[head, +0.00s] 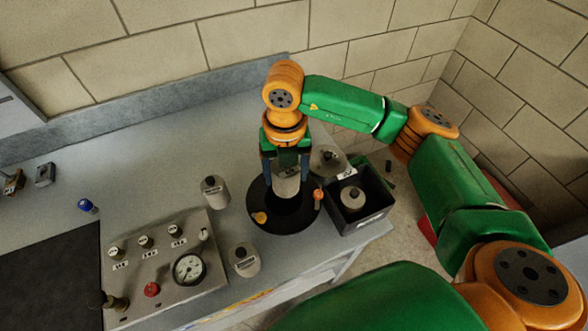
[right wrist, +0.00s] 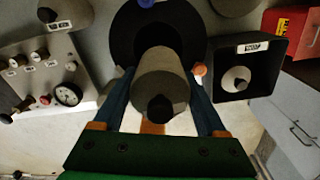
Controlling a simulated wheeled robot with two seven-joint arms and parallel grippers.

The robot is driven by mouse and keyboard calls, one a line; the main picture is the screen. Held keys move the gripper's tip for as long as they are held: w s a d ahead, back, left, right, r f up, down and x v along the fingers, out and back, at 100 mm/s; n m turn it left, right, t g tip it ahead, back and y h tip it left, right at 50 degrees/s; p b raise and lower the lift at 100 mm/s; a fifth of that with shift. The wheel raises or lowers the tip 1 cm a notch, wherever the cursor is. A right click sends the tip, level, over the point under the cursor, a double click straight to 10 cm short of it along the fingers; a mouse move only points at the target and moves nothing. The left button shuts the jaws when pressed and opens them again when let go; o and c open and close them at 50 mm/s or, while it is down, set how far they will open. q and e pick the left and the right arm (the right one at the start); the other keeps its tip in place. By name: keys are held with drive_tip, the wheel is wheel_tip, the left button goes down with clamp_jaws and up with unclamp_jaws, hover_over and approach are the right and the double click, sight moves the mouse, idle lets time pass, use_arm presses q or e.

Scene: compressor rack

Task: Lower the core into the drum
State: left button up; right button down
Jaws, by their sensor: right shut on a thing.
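My right gripper (head: 286,176) is shut on a grey cylindrical core (head: 286,187), gripped between its two blue fingers. The black round drum (head: 262,213) stands near the counter's right end, with the core over its dark middle. In the right wrist view the core (right wrist: 160,80) shows between the fingers, its dark knob toward the camera, and the drum (right wrist: 124,38) lies behind it. I cannot tell whether the core's lower end is inside the opening. My left gripper is out of view.
Similar grey cylinders stand left of the drum (head: 214,192) and in front of it (head: 244,261). A black bin (head: 345,222) with another cylinder inside stands close at the right. A control panel (head: 200,292) with a gauge lies at the left. The back wall is near.

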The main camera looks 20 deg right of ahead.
sight(283, 186)
drive_tip(key=m, duration=0.5)
drive_tip(key=shift+w+a+f+m, duration=0.2)
drive_tip(key=shift+w+f+m, duration=0.1)
drive_tip(key=m, duration=0.2)
drive_tip(key=shift+w+f+m, duration=0.15)
drive_tip(key=shift+f+m, duration=0.05)
drive_tip(key=shift+m, duration=0.1)
drive_tip(key=shift+f+b, duration=1.3)
drive_tip(key=shift+f, duration=0.75)
drive_tip(key=shift+f+b, duration=0.55)
drive_tip(key=shift+f, duration=0.1)
wheel_tip(283, 186, down, 5)
drive_tip(key=b, duration=0.5)
drive_tip(key=shift+f, duration=0.15)
